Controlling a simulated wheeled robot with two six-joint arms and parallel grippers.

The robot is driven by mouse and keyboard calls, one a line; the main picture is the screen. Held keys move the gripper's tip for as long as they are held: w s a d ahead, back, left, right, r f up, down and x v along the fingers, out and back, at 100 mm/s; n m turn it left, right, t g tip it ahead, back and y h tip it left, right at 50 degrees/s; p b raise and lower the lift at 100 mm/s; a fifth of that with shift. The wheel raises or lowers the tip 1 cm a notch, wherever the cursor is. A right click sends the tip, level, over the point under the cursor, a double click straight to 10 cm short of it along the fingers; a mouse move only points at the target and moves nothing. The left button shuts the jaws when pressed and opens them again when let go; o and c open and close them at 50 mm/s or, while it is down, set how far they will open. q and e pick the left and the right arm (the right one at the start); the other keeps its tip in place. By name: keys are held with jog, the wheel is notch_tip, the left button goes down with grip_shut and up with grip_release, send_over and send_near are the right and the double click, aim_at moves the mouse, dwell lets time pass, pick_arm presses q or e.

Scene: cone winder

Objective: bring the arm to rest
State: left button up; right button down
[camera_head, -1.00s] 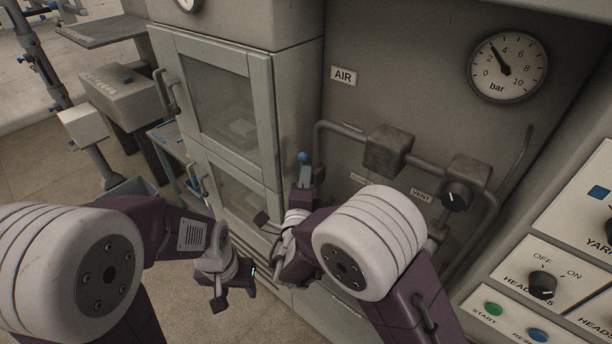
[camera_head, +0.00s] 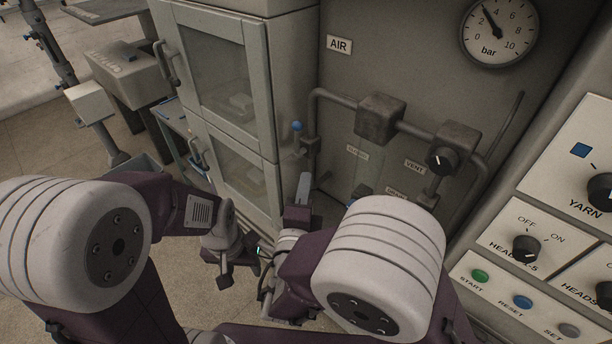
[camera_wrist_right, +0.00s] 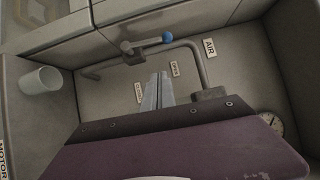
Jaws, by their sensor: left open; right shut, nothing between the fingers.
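My right arm reaches in at the lower middle of the head view. Its gripper (camera_head: 303,188) is shut and empty, below and apart from a blue-tipped valve lever (camera_head: 297,128). In the right wrist view the shut fingers (camera_wrist_right: 158,90) point toward the pipework, with the lever's blue knob (camera_wrist_right: 167,37) beyond them. My left gripper (camera_head: 226,268) is open and empty, low over the floor to the left of the right forearm. Its fingertips are small and dark in the picture.
The grey pipe (camera_head: 348,98) runs along the machine panel beneath the AIR label (camera_head: 339,45) and the bar gauge (camera_head: 499,32). A glazed cabinet (camera_head: 222,75) stands behind my arms. Switch panels (camera_head: 540,232) lie close on the right. The right wrist view shows a white cup-like cylinder (camera_wrist_right: 40,80).

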jog(key=s+d+f+m+g+h, duration=0.1)
jog(key=d+f+m+g+h, duration=0.35)
jog(key=d+m, duration=0.45)
jog(key=s+d+f+m+g+h, duration=0.1)
jog(key=d+f+m+g+h, duration=0.5)
jog(key=d, duration=0.6)
jog(key=s+d+f+m+g+y, duration=0.25)
jog(key=s+m+g, duration=0.2)
jog(key=m, duration=0.45)
jog(key=s+d+f+m+g+y, duration=0.2)
jog(key=s+d+m+g, duration=0.1)
jog(key=s+m, duration=0.4)
pick_arm(q)
jog(key=shift+w+a, duration=0.15)
jog(key=shift+w, duration=0.05)
pick_arm(e)
jog(key=a+m+y, duration=0.1)
jog(key=m+y, duration=0.1)
jog(key=m, duration=0.5)
jog(key=w+a+f+m+y, duration=0.1)
jog(key=a+m+y, duration=0.1)
jog(key=m, duration=0.6)
jog(key=w+a+f+m+t+y, duration=0.1)
jog(key=a+m+y, duration=0.1)
jog(key=m, duration=0.5)
jog(key=shift+m+y, duration=0.3)
jog(key=shift+y, duration=0.3)
jog(key=shift+s, duration=0.15)
